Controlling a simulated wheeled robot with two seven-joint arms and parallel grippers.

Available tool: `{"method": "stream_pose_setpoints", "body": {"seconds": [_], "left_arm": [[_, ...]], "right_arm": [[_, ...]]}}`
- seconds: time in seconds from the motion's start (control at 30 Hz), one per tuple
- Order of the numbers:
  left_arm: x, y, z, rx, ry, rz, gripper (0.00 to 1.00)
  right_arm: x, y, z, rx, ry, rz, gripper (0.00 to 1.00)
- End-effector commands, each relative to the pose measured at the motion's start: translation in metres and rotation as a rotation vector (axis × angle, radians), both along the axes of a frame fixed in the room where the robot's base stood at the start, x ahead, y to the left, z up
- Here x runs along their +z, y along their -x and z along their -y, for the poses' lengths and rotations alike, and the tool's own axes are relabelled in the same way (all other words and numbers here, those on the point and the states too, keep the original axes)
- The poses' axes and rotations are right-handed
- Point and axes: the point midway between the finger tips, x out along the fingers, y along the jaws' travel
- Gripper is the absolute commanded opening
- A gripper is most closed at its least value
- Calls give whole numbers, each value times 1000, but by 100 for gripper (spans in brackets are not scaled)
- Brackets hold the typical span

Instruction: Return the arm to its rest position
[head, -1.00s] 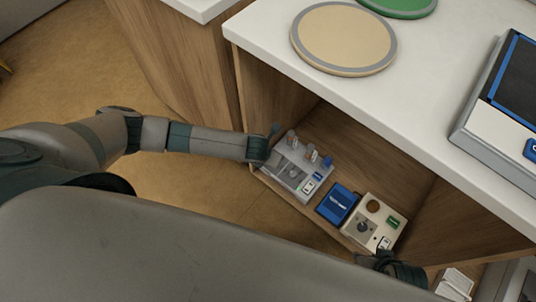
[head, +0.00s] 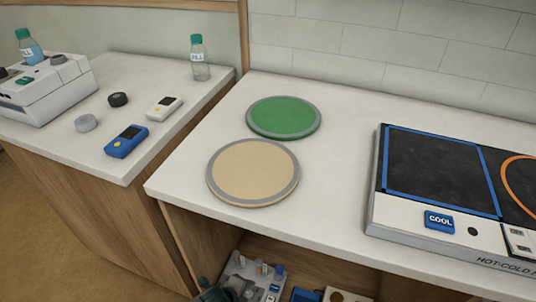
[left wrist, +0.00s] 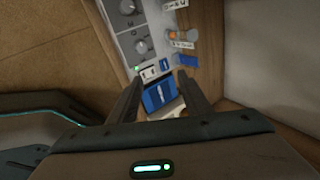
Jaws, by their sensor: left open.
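My left gripper (left wrist: 160,98) is open in the left wrist view, with nothing between its fingers. It is inside the open compartment under the white counter. Beyond its fingertips are a grey device (left wrist: 140,35) with knobs and a blue box (left wrist: 158,95). In the head view only a dark part of my left arm shows at the bottom edge, in front of the grey device (head: 243,268); the fingers are hidden there. My right gripper is not in view.
The white counter (head: 330,180) above holds a tan disc (head: 253,172), a green disc (head: 284,117) and a hot-cold unit (head: 440,222). A side counter (head: 75,155) holds a blue meter (head: 126,141), a bottle (head: 199,58) and other items. The compartment wall (left wrist: 265,50) is close on the right.

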Motion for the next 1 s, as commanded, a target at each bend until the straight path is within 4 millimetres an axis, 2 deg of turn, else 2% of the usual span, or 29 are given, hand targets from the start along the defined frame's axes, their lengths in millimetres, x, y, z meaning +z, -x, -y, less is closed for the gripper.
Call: {"method": "stream_pose_setpoints", "body": {"seconds": [0.03, 0.13, 0.27, 0.4, 0.53, 0.6, 0.7, 0.8, 1.0], "left_arm": [[1, 12, 1, 127, 75, -39, 44], [-7, 30, -6, 396, 222, -107, 44], [-22, 64, -28, 757, 393, -198, 44], [-41, 117, -61, 1143, 545, -281, 44], [-56, 167, -90, 1427, 641, -324, 44], [-61, 185, -102, 1528, 673, -335, 44], [-65, 202, -111, 1613, 699, -342, 44], [-67, 208, -115, 1645, 709, -343, 44], [-68, 208, -115, 1648, 710, -343, 44]], "right_arm": [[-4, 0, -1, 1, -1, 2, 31], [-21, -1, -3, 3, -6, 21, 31], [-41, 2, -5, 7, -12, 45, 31], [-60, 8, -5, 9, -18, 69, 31], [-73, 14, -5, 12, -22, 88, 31], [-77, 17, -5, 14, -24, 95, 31], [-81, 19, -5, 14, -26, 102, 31], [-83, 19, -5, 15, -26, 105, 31], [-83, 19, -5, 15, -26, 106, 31]]}}
